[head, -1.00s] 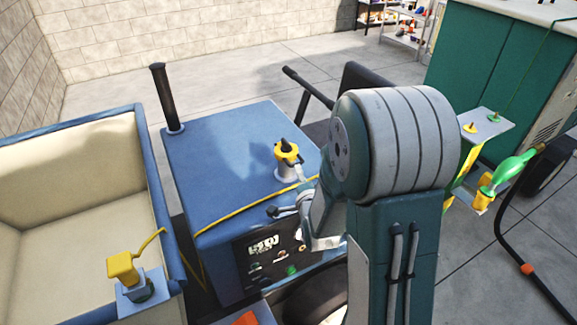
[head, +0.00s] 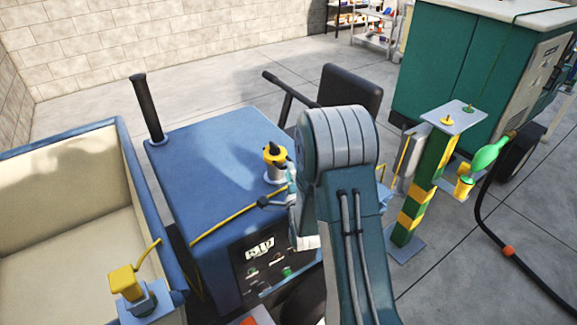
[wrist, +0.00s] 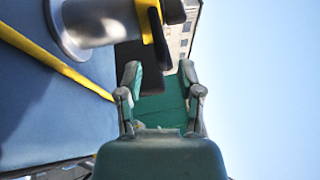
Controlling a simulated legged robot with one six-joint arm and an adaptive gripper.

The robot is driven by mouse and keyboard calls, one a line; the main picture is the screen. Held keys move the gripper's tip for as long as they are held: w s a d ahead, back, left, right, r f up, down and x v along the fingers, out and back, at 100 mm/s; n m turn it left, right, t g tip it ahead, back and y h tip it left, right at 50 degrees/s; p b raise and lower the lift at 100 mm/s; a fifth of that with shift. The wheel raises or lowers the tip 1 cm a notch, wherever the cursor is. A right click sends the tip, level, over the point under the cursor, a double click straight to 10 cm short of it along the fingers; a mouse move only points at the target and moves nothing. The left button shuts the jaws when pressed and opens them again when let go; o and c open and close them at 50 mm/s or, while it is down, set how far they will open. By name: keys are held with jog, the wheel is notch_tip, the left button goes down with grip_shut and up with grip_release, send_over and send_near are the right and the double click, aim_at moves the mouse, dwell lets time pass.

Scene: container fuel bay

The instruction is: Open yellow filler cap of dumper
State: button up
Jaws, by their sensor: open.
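The blue dumper (head: 205,160) stands in front of me. On its hood is a silver filler neck with a yellow cap and dark top (head: 275,154). In the wrist view the silver neck (wrist: 95,22) and the cap's yellow and dark edge (wrist: 149,22) show at the top, partly cut off by the frame. My gripper (wrist: 159,72) is open, its two fingers apart with nothing between them. In the head view my gripper (head: 266,202) is just below the neck, apart from the cap and partly hidden by my arm.
Another yellow fitting (head: 124,281) with a tether sits at the dumper's skip corner. A black upright pipe (head: 148,108) rises from the hood. A yellow line (head: 222,228) crosses the hood edge. A green and yellow post (head: 417,195) with a green nozzle (head: 488,157) stands right.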

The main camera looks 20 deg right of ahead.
aim_at(279, 157)
jog(key=shift+w+a+r, duration=0.15)
jog(key=shift+w+r, duration=0.05)
jog(key=shift+w, duration=0.85)
jog(key=shift+w+d, duration=0.2)
jog(key=shift+w, duration=0.1)
jog(key=shift+d, duration=0.25)
grip_shut()
jog(key=shift+a, duration=0.1)
